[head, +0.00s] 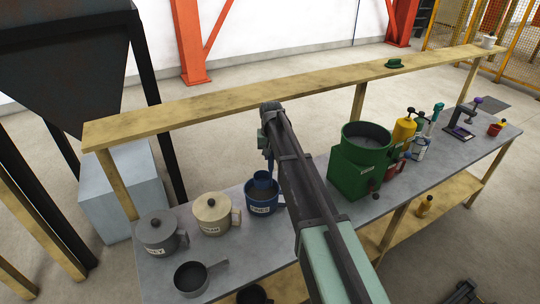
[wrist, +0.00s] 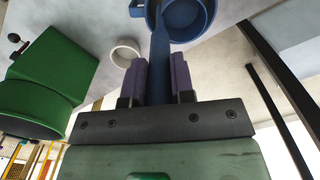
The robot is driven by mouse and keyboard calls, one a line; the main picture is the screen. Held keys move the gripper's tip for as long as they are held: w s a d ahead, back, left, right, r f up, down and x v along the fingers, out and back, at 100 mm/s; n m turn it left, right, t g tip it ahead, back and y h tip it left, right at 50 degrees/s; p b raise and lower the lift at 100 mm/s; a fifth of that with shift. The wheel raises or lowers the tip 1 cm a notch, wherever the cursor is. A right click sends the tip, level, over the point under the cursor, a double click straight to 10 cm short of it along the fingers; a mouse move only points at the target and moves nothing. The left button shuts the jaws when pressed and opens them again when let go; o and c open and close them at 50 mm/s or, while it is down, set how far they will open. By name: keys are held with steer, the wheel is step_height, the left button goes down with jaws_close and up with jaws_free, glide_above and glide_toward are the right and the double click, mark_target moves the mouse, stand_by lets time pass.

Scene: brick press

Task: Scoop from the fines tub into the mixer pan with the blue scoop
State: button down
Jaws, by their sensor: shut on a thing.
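The blue fines tub (head: 262,206) stands on the bench, its label facing forward and its handle on the right. My gripper (head: 268,150) is above it, shut on the upright handle of the blue scoop (head: 262,179). The scoop's bowl is at the tub's mouth; I cannot tell how deep it sits or whether it holds fines. In the wrist view the purple fingers of my gripper (wrist: 160,80) flank the blue scoop handle (wrist: 160,50). The green mixer (head: 358,170) stands to the right, its round pan (head: 367,136) open at the top with grey inside.
A cream lidded tub (head: 212,214), a grey lidded tub (head: 160,235) and a grey pan (head: 195,278) stand left. A yellow bottle (head: 403,132) and other items stand right of the mixer. A raised wooden shelf (head: 240,95) runs behind.

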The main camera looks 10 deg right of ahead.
steer(key=shift+f+b, duration=7.5)
steer(key=shift+f, duration=0.1)
step_height(320, 180, up, 14)
steer(key=p, duration=1.4)
steer(key=shift+r, duration=0.2)
step_height(320, 180, up, 6)
steer(key=p, duration=0.6)
glide_above(271, 182)
steer(key=shift+w, duration=0.25)
